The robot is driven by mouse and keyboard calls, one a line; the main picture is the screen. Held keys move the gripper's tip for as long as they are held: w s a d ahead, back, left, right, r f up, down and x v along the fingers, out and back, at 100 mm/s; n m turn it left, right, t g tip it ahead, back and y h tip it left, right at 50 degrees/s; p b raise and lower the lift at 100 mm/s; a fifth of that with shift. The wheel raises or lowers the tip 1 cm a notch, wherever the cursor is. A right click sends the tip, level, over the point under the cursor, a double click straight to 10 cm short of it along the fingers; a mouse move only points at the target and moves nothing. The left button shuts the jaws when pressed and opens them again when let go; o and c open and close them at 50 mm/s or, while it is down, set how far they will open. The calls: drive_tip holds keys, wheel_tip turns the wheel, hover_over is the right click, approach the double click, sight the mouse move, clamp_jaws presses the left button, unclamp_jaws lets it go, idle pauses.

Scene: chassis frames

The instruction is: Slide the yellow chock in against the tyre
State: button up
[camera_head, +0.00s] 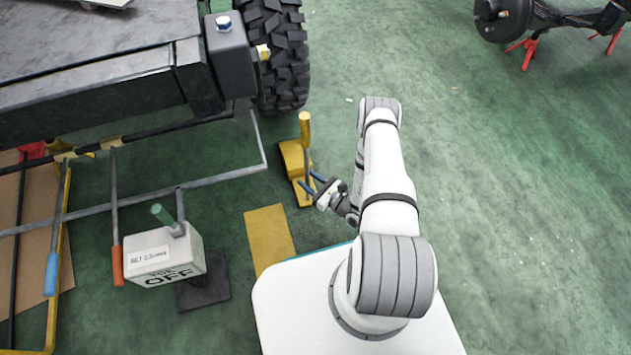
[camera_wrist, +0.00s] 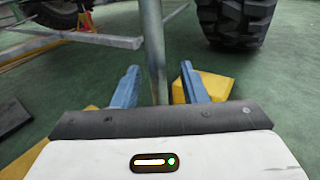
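The yellow chock (camera_head: 292,155) lies on the green floor, with a visible gap between it and the black treaded tyre (camera_head: 281,55). An upright handle (camera_head: 304,128) with a yellow top and a grey lower part stands at the chock. My gripper (camera_head: 312,183) is at the near end of the chock. In the wrist view, my gripper's blue fingers (camera_wrist: 158,85) are open, with the grey handle post (camera_wrist: 152,45) between them and room beside it. The chock (camera_wrist: 207,86) shows partly behind the right finger, and the tyre (camera_wrist: 236,22) is beyond it.
A grey frame rail (camera_head: 220,178) runs left of the chock. A white block (camera_head: 165,256) marked OFF stands at lower left. A flat yellow rectangle (camera_head: 270,238) lies on the floor near my base. Open green floor (camera_head: 500,180) spreads to the right.

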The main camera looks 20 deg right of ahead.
drive_tip(key=shift+w+a, duration=0.35)
drive_tip(key=shift+a, duration=0.05)
clamp_jaws()
idle(0.5)
drive_tip(key=shift+w+b, duration=2.6)
drive_tip(key=shift+w, duration=2.95)
drive_tip(key=w, duration=1)
drive_tip(key=shift+w, duration=0.35)
